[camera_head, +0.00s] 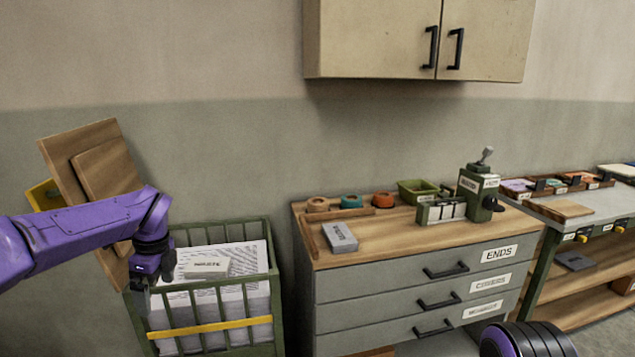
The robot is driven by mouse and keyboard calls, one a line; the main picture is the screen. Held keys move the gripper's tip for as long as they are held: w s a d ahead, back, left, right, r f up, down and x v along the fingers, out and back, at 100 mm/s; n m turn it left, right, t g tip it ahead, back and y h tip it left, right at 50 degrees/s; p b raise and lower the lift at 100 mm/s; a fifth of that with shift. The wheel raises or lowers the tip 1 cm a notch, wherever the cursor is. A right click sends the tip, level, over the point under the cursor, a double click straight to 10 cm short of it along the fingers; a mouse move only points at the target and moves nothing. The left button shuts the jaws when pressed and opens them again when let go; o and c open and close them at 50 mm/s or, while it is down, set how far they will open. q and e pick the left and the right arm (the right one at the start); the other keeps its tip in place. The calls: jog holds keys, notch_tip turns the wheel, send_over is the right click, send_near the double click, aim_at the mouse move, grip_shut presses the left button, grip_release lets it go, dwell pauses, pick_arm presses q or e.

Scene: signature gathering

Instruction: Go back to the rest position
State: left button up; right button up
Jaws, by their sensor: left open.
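My left arm comes in from the left, and its gripper (141,277) hangs at the left edge of a green slatted bin, pointing down. Its jaws are small and dark here, with nothing visible between them. A dark rounded part of my own body shows at the bottom right edge. My right gripper is not in view.
A wooden-topped drawer cabinet (400,245) stands right of the bin, bearing a grey box (340,237), a green tray (417,190) and a green lever device (478,193). A wall cupboard (380,40) hangs above. Wooden boards (95,165) lean behind my left arm. A workbench (600,225) stands far right.

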pick_arm(q)
jog(key=s+a+f+m+t+y, duration=0.1)
jog(key=a+f+m+t+y, duration=0.3)
jog(key=f+m+y, duration=1.1)
jog(key=s+d+f+m+t+h, duration=0.25)
jog(key=s+f+m+h, duration=0.3)
jog(key=m, duration=0.65)
jog(key=s+d+f+m+t+h, duration=0.1)
jog(key=s+d+f+m+h, duration=0.5)
jog(key=m, duration=0.6)
jog(key=s+f+m+g+h, duration=0.1)
jog(key=s+f+m, duration=0.3)
jog(key=s, duration=0.9)
jog(key=s+f+m+g+h, duration=0.1)
jog(key=s+f+m+g, duration=0.2)
jog(key=s, duration=0.9)
notch_tip(320, 180, down, 2)
jog(key=shift+s+d+m, duration=0.2)
jog(key=shift+s+m, duration=0.15)
jog(key=shift+m, duration=0.25)
jog(key=shift+c, duration=0.3)
